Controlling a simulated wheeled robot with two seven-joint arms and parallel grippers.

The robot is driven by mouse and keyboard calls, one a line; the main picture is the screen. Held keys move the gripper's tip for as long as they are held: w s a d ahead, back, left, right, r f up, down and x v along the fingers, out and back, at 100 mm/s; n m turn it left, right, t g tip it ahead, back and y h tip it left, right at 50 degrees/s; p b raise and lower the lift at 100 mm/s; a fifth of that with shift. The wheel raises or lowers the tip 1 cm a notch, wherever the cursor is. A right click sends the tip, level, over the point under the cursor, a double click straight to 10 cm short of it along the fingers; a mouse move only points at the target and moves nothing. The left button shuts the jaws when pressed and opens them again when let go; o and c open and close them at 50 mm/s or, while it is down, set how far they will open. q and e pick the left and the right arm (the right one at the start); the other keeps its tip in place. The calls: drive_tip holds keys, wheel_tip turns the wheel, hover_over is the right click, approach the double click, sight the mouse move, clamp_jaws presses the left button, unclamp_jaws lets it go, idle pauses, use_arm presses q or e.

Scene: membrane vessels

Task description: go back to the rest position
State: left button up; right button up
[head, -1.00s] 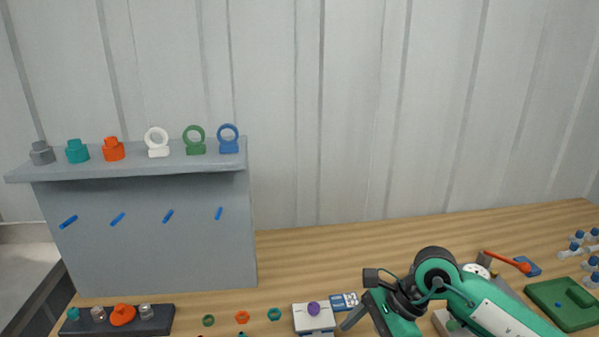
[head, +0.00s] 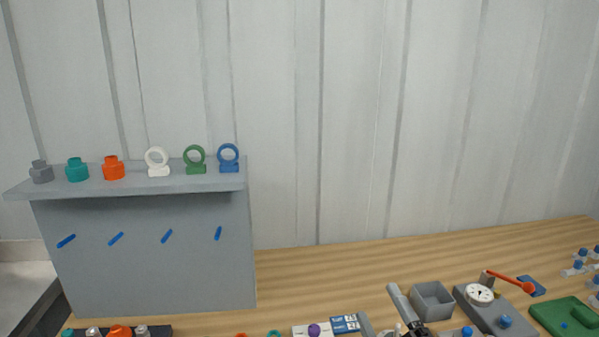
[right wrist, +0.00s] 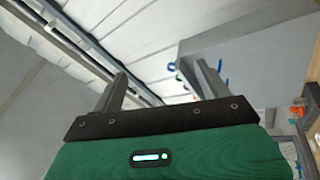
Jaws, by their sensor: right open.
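My right gripper (head: 378,303) is at the bottom edge of the head view, with its two grey fingers pointing up and spread apart. Most of its arm is below the picture. In the right wrist view the gripper (right wrist: 160,78) shows its fingers wide apart with nothing between them, above a dark bar and green housing. My left gripper is in neither view.
A grey box (head: 433,300) and a grey unit with a white dial (head: 480,295) stand close right of my right gripper. A purple-knobbed white device (head: 314,330) is left of it. A grey shelf (head: 150,255) holds rings and fittings. Bare table (head: 330,270) lies behind.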

drive_tip(key=s+d+f+m+g+h, duration=0.35)
drive_tip(key=f+m, duration=0.25)
drive_tip(key=f, duration=0.3)
drive_tip(key=s+d+f+m+g+h, duration=0.3)
drive_tip(key=d+f+m+g+h, duration=0.15)
drive_tip(key=f, duration=0.35)
drive_tip(key=s+f+m+g+y, duration=0.1)
drive_tip(key=s+f+m+g, duration=0.1)
drive_tip(key=s+f+g, duration=0.5)
drive_tip(key=s+f+m+g, duration=0.2)
drive_tip(key=s+f+m, duration=0.15)
drive_tip(key=s, duration=0.65)
wheel_tip(320, 180, down, 31)
drive_tip(key=g, duration=0.2)
drive_tip(key=s+d+f, duration=0.2)
drive_tip(key=s+f, duration=0.8)
drive_tip(key=s+d+f+n, duration=0.1)
drive_tip(key=s+d+f, duration=0.1)
drive_tip(key=s+f, duration=0.8)
drive_tip(key=shift+f+g, duration=0.35)
drive_tip(key=shift+g, duration=0.05)
